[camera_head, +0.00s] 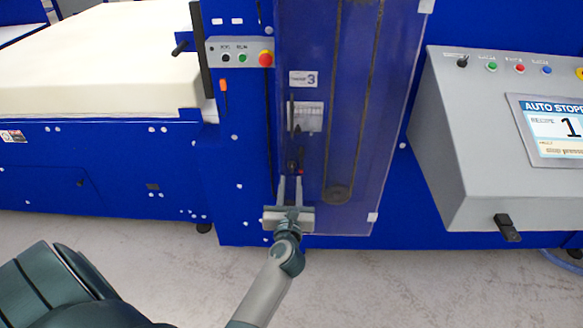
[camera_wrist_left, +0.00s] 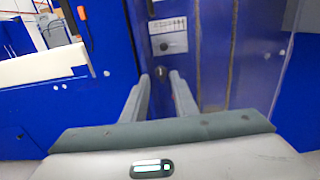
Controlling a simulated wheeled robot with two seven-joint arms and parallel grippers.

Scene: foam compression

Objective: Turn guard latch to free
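The guard latch (camera_head: 295,164) is a small dark fitting with a red spot, on the transparent guard door (camera_head: 385,120) of the blue machine. My left gripper (camera_head: 290,178) is just below and in front of it, pointing up at the door. Its two fingers are apart. In the left wrist view, the open fingers (camera_wrist_left: 160,80) stand on either side of a small dark latch part (camera_wrist_left: 160,72), with a visible gap between them. I cannot tell whether either finger touches it. My right gripper is not in view.
A grey button box (camera_head: 240,52) with a red stop button is above left. A console (camera_head: 500,140) reading "AUTO STOPPED" stands to the right. A pale foam block (camera_head: 100,60) lies on the blue table at left. The floor in front is clear.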

